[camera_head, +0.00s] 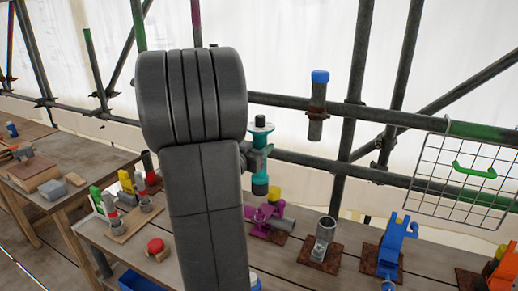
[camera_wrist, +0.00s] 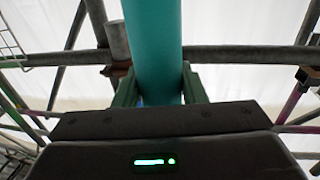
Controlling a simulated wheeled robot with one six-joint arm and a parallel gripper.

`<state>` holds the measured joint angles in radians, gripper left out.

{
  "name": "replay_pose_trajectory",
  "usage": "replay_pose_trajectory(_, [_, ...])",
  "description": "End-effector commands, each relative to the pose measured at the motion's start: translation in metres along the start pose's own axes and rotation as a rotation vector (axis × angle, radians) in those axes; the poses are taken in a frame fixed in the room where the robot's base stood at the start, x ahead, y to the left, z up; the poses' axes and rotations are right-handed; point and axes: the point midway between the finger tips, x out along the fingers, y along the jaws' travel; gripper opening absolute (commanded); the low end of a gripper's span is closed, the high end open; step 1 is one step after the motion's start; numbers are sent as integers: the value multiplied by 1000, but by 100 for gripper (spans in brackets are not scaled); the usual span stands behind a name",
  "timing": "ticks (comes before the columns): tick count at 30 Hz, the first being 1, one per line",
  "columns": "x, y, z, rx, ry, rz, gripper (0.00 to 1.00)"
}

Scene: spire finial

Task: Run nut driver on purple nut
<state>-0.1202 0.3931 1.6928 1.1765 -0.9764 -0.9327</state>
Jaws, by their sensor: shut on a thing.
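My gripper (camera_head: 262,158) is partly hidden behind my grey arm link in the head view. In the wrist view the teal shaft (camera_wrist: 153,40) stands between the two green fingers of my gripper (camera_wrist: 160,92). Below the tool, a purple clamp-like fitting (camera_head: 264,216) sits on a rusty plate on the bench, with a yellow piece (camera_head: 273,193) by it. The tool's lower end is above the fitting and looks apart from it. I cannot make out a separate purple nut.
To the right on the bench (camera_head: 335,280) stand a grey tube socket (camera_head: 325,238) and a blue fitting (camera_head: 394,245). A blue-capped cylinder (camera_head: 318,105) is on the scaffold rail behind. Coloured upright pieces (camera_head: 128,188) stand left.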

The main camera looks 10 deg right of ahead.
Motion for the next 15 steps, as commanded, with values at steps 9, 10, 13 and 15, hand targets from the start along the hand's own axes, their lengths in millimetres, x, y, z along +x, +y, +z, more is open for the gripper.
replay_pose_trajectory(9, [0,0,12,0,3,-1,8])
replay_pose_trajectory(10, [0,-1,14,-1,3,-1,8])
replay_pose_trajectory(13, [0,-1,21,0,3,-1,8])
replay_pose_trajectory(15, [0,-1,26,0,3,-1,8])
